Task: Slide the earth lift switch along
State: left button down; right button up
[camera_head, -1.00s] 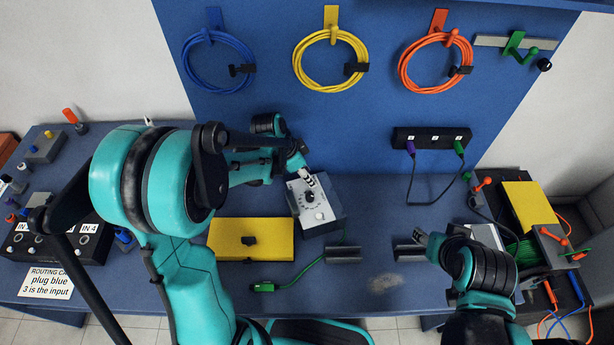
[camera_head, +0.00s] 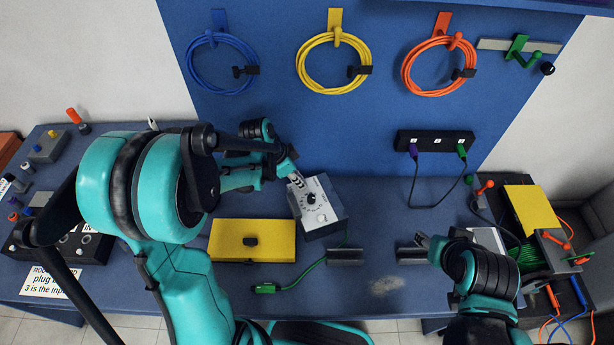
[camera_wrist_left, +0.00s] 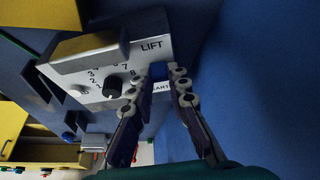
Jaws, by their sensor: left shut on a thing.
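In the left wrist view the box (camera_wrist_left: 143,52) shows the word LIFT and a partly covered word beside my fingers. My left gripper (camera_head: 298,181) reaches the box's far left edge; in the left wrist view its fingers (camera_wrist_left: 159,75) are closed about the small switch by these labels. The switch itself is mostly hidden between them. My right gripper (camera_head: 424,242) is low over the right of the bench; its jaw opening is unclear.
A yellow panel with a black knob (camera_head: 225,240) lies left of the box. A green cable (camera_head: 312,268) and black holders (camera_head: 345,257) are in front. A black socket strip (camera_head: 430,141) is on the back panel. Coiled cables hang above.

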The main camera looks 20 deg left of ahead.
pick_arm(q)
jog(key=c, duration=1.4)
grip_release()
jog(key=v, duration=1.2)
jog(key=shift+d, duration=0.1)
jog(key=s+d+n+t+y, duration=0.1)
jog(key=s+n, duration=0.2)
jog(key=s, duration=0.1)
jog(key=s+d+n+t+y, duration=0.1)
jog(key=s+n+t, duration=0.1)
jog(key=s+n, duration=0.2)
jog(key=s+d+n+t+y, duration=0.1)
jog(key=s+d+n, duration=0.1)
jog(key=s+n, duration=0.1)
jog(key=shift+s+r+y, duration=0.3)
jog(key=shift+s+r, duration=0.05)
jog(key=shift+s, duration=0.4)
